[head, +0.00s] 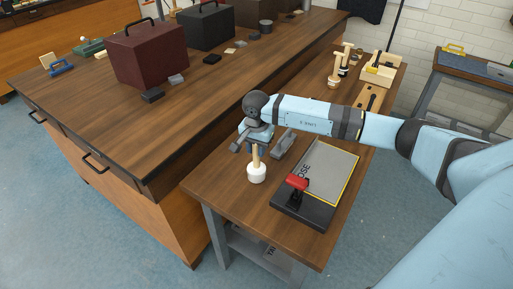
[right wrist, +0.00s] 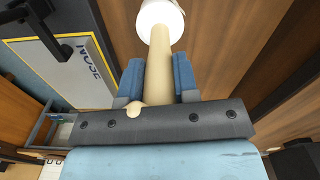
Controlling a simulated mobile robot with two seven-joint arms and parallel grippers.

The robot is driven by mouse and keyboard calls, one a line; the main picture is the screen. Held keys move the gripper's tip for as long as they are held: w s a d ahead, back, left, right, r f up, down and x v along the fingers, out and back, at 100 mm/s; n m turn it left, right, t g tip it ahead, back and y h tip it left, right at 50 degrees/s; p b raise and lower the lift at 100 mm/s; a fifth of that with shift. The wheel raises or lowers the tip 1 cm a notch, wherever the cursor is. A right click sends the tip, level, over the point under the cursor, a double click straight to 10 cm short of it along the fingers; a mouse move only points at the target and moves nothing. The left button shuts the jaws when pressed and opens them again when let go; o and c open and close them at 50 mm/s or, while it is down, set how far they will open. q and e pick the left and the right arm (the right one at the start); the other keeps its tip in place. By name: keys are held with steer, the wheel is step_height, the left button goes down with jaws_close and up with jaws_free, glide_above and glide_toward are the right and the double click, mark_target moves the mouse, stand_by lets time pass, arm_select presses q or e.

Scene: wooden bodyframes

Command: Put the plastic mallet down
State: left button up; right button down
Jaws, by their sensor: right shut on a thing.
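The plastic mallet (head: 257,173) has a white head and a pale wooden handle. It is upright, head down, over the near end of the narrow wooden bench (head: 222,183). I cannot tell whether the head touches the bench top. My right gripper (head: 255,146) is shut on the handle above the head. In the right wrist view, the blue fingers of the gripper (right wrist: 159,80) lie on both sides of the handle, and the white mallet head (right wrist: 160,14) is beyond them. My left gripper is not in view.
More mallets (head: 334,80) stand farther back. A larger workbench (head: 150,130) is at left. Bench space left of the mallet is bare.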

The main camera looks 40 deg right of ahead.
steer(key=c, duration=0.9)
jaws_free()
steer(key=shift+f, duration=0.1)
steer(key=shift+o, duration=0.2)
